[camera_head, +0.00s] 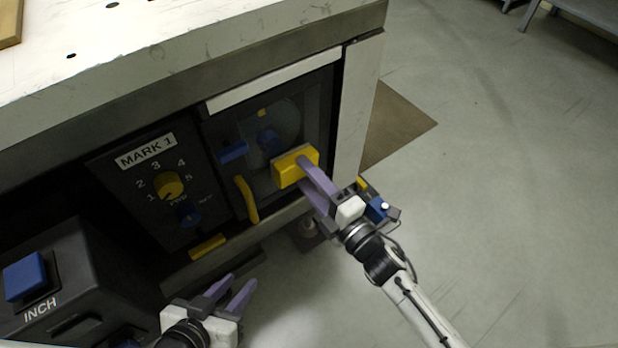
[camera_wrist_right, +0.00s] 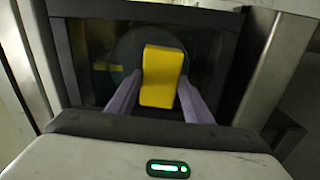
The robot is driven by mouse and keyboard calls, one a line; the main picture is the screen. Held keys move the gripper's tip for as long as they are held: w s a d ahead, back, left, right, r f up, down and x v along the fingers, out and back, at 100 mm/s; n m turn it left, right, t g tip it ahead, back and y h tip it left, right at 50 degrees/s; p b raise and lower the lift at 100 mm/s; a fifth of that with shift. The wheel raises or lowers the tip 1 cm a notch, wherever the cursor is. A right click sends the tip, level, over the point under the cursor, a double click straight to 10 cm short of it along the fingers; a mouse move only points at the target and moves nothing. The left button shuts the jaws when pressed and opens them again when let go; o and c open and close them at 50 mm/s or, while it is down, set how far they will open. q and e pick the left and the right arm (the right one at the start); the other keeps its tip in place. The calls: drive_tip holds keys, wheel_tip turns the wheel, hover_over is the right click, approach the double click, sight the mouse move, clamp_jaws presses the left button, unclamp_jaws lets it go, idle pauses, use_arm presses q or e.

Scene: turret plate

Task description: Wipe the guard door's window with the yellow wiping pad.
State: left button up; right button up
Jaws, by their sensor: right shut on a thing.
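The yellow wiping pad (camera_head: 294,165) is a block held between the purple fingers of my right gripper (camera_head: 310,172), in front of the right part of the guard door's window (camera_head: 284,124). I cannot tell whether the pad touches the glass. In the right wrist view the pad (camera_wrist_right: 162,77) stands upright between the fingers (camera_wrist_right: 160,100), with the dark window behind it. The door has a yellow handle (camera_head: 247,199) at its lower left. My left gripper (camera_head: 232,292) is empty, its purple fingers apart, low in front of the machine.
Left of the door is a dark panel with a yellow knob (camera_head: 169,185) and a "MARK 1" label. A box with a blue INCH button (camera_head: 25,276) stands at the lower left. The worktop (camera_head: 180,50) overhangs the door. Open floor (camera_head: 500,200) lies to the right.

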sight(317, 162)
drive_tip(key=shift+w+a, duration=0.2)
drive_tip(key=shift+w, duration=0.1)
drive_tip(key=shift+w+d+r, duration=0.1)
drive_tip(key=shift+w+d, duration=0.5)
drive_tip(key=shift+d, duration=0.25)
drive_tip(key=shift+w+d, duration=0.55)
drive_tip(key=shift+d, duration=0.3)
drive_tip(key=shift+s+a, duration=0.65)
drive_tip(key=shift+a, duration=0.15)
drive_tip(key=shift+s+a, duration=0.6)
drive_tip(key=shift+a, duration=0.2)
drive_tip(key=p+v, duration=0.2)
drive_tip(key=v, duration=0.4)
drive_tip(key=shift+s, duration=0.1)
